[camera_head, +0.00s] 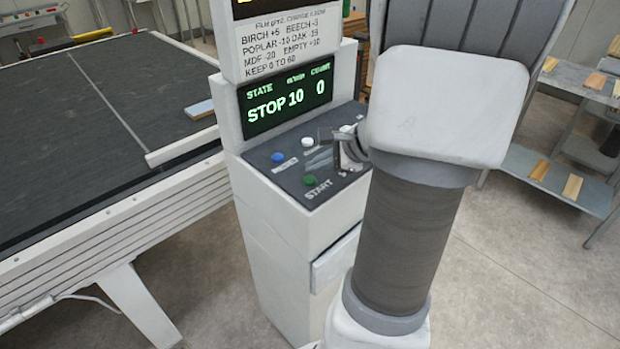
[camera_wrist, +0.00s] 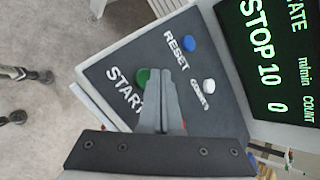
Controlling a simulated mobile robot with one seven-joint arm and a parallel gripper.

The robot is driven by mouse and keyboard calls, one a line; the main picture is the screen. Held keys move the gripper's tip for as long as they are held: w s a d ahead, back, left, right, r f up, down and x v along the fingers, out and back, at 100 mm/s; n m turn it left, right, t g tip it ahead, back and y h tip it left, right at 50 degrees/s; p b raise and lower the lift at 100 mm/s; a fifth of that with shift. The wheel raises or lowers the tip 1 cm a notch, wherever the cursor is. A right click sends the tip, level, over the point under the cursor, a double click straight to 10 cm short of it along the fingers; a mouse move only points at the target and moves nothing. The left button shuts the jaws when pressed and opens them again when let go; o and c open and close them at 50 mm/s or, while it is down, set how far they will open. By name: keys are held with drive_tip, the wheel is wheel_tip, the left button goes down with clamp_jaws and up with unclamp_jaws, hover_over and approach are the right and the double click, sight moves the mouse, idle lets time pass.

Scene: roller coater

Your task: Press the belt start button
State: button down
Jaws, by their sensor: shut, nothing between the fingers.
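The green START button (camera_head: 310,180) sits on the dark sloped panel (camera_head: 262,158) of the control console, low and near its front edge. In the wrist view the green button (camera_wrist: 142,76) shows just beyond and left of my fingertips, partly covered by them. My gripper (camera_wrist: 158,75) is shut and empty, pointing at the panel. In the head view my gripper (camera_head: 325,150) is over the panel, up and to the right of the green button, and looks partly blurred. Whether the fingertips touch the panel cannot be told.
A blue RESET button (camera_head: 278,157) and a white button (camera_head: 307,142) share the panel. The screen (camera_head: 285,103) reads STOP, 10 and 0. A wide dark belt (camera_head: 95,110) lies left, with a small board (camera_head: 198,110) on it. Shelves with wood pieces (camera_head: 573,187) stand right.

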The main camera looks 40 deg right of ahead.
drive_tip(key=shift+f, duration=0.1)
drive_tip(key=shift+f+b, duration=0.3)
drive_tip(key=shift+b, duration=0.15)
